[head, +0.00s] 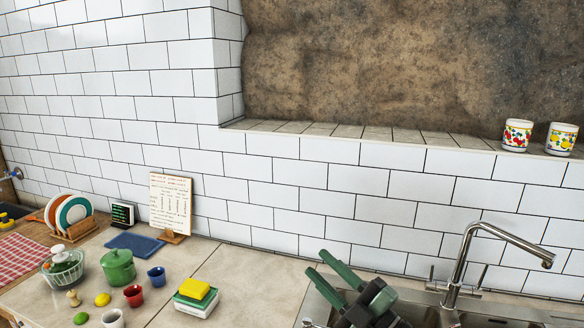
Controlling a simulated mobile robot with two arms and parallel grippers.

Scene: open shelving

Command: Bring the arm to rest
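My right gripper (317,262) shows at the bottom, right of centre, with two green fingers pointing up and left. The fingers are apart with nothing between them, so it is open and empty. It shows in front of the sink's left part and hides some of it. My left gripper and its arm are out of view.
A steel tap (462,262) rises from the sink (500,316) at right. A green pot (118,266), red cup (134,295), blue cup (156,276) and stacked sponges (195,290) stand on the counter (240,270). Two patterned mugs (516,135) (561,138) stand on the ledge.

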